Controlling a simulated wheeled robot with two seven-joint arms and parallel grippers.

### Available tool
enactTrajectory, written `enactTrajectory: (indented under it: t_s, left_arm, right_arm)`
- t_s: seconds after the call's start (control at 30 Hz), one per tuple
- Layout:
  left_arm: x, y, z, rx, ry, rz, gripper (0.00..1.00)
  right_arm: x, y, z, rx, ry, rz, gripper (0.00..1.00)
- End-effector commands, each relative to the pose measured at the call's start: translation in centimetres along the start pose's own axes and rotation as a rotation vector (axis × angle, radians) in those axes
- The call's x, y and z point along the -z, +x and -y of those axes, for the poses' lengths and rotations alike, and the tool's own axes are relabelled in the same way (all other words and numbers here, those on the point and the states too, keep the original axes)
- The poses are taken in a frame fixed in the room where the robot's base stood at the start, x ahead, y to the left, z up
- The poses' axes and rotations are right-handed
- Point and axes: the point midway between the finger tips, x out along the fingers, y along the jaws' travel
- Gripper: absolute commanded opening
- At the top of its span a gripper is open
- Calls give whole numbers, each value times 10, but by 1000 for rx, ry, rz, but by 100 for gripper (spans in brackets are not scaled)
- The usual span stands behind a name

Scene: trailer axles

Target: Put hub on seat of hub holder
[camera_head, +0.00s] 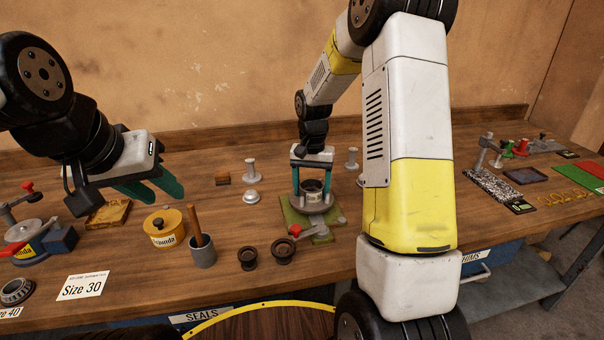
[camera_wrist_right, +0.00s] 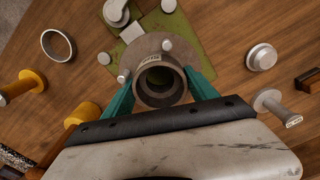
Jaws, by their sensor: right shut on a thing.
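The hub (camera_head: 314,198) is a grey flanged ring with a dark bore and studs, also seen in the right wrist view (camera_wrist_right: 160,50). My right gripper (camera_head: 312,188) is shut on it from above, with one teal finger on each side. The hub is upright over the hub holder, which has a green base (camera_head: 296,219) and a red-knobbed lever (camera_head: 297,230). The seat is hidden beneath the hub, so I cannot tell whether the hub touches it. My left gripper (camera_head: 150,190) is empty, its teal fingers apart, above the bench at left.
Two dark cups (camera_head: 283,251) stand in front of the holder. A grey pot with a wooden handle (camera_head: 203,250), a yellow tin (camera_head: 164,228) and a silver dome (camera_head: 251,196) are to its left. A grey post (camera_head: 352,158) stands behind right.

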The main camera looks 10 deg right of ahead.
Motion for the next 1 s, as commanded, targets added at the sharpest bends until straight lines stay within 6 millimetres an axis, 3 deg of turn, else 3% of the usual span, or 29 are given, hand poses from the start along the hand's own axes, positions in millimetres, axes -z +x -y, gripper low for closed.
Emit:
enactTrajectory:
  t_s: [0.43, 0.47, 0.57, 0.87, 1.0]
  left_arm:
    - [0, 0, 0, 0, 0, 0, 36]
    - [0, 0, 0, 0, 0, 0, 36]
    - [0, 0, 0, 0, 0, 0, 36]
    - [0, 0, 0, 0, 0, 0, 36]
    - [0, 0, 0, 0, 0, 0, 36]
  right_arm:
    - [1, 7, 1, 3, 0, -5, 0]
    - [0, 9, 0, 1, 0, 0, 69]
    - [0, 9, 0, 1, 0, -1, 88]
    - [0, 8, 0, 1, 0, -1, 89]
    - [1, -1, 0, 2, 0, -4, 89]
